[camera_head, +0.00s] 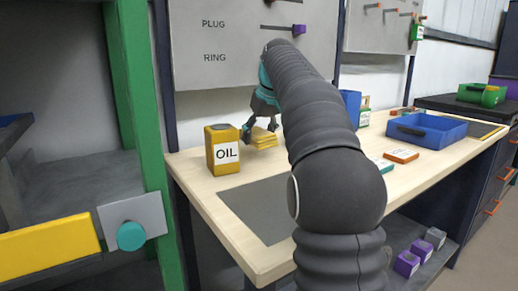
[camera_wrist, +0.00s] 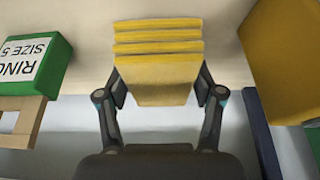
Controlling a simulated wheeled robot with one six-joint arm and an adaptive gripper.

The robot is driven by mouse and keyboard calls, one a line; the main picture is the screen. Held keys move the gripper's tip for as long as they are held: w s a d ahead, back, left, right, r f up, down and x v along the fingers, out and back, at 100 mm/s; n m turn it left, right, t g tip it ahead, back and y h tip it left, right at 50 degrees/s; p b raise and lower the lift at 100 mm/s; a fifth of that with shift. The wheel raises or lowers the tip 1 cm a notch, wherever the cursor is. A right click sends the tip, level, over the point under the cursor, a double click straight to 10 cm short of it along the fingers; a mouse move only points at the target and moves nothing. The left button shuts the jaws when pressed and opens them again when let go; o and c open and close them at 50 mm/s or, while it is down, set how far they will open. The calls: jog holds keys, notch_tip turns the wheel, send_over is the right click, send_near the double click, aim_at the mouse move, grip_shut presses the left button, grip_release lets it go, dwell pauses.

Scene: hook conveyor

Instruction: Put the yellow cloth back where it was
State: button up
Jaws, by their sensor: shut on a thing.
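The yellow cloth (camera_head: 264,138) is a folded stack on the bench top, at the back beside the oil tin. My gripper (camera_head: 256,127) reaches down to it, with my arm coming across the middle of the head view. In the wrist view the yellow cloth (camera_wrist: 157,62) shows several folded layers. My gripper (camera_wrist: 160,95) is shut on it, one finger on each side. The cloth looks to be at the bench surface; I cannot tell whether it touches.
A yellow oil tin (camera_head: 223,150) stands left of the cloth. A grey mat (camera_head: 265,207) lies in front. A blue bin (camera_head: 428,131) and an orange-edged card (camera_head: 401,155) are on the right. In the wrist view a green ring box (camera_wrist: 35,63) is at left.

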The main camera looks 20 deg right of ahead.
aim_at(259, 156)
jog(key=shift+f+b, duration=0.5)
jog(key=shift+f, duration=1.35)
jog(key=shift+f, duration=0.15)
jog(key=o, duration=1.1)
jog(key=p+v, duration=0.2)
jog(key=v, duration=0.8)
jog(key=shift+w+r, duration=0.1)
jog(key=shift+r, duration=0.1)
jog(key=shift+v, duration=1)
